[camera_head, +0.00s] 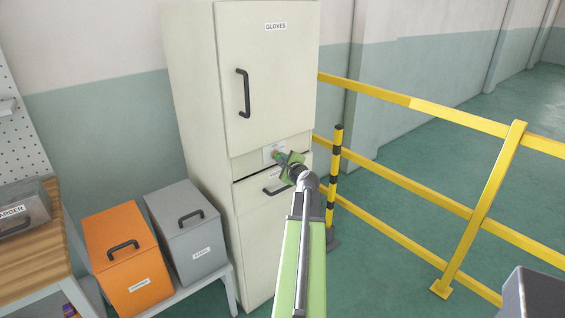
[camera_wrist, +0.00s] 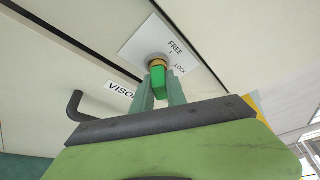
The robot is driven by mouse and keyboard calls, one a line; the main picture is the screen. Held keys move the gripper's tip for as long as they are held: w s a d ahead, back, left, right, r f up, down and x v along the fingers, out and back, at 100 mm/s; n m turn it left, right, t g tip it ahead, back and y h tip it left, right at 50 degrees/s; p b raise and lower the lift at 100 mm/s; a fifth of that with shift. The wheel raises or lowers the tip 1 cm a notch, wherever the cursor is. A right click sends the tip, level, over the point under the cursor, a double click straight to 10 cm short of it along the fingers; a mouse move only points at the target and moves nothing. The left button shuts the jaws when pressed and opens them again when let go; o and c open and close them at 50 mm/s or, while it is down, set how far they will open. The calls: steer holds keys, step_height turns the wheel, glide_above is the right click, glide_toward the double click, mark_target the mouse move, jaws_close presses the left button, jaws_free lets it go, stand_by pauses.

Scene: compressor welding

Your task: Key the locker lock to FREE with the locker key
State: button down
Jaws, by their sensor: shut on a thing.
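The cream locker (camera_head: 270,150) stands ahead, with a GLOVES door on top and a drawer below. The lock (camera_wrist: 158,62) is a brass-coloured ring on a white plate (camera_wrist: 150,42) marked FREE and LOCK; the plate (camera_head: 272,152) also shows in the head view. My gripper (camera_head: 281,157) is at the lock. In the wrist view my gripper (camera_wrist: 160,92) is shut on the green locker key (camera_wrist: 157,78). The key's head meets the brass ring; its tip is hidden. The exact angle of the key against the marks is hard to tell.
The drawer handle (camera_head: 277,189) sits just below my gripper. Yellow railings (camera_head: 420,185) and a black-and-yellow post (camera_head: 335,170) stand to the right. An orange box (camera_head: 122,250) and a grey box (camera_head: 186,225) stand on a low bench at the left.

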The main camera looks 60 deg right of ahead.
steer(key=shift+f+n+b, duration=0.45)
steer(key=shift+n+b, duration=0.15)
steer(key=shift+b, duration=0.35)
steer(key=shift+a+n+t+h+b, duration=0.1)
steer(key=shift+n+t+h+b, duration=0.4)
steer(key=shift+n+b, duration=0.5)
steer(key=shift+r+n+h+b, duration=0.3)
steer(key=shift+n+h, duration=0.1)
steer(key=shift+n, duration=0.4)
steer(key=c, duration=1.3)
jaws_free()
steer(key=shift+o, duration=0.2)
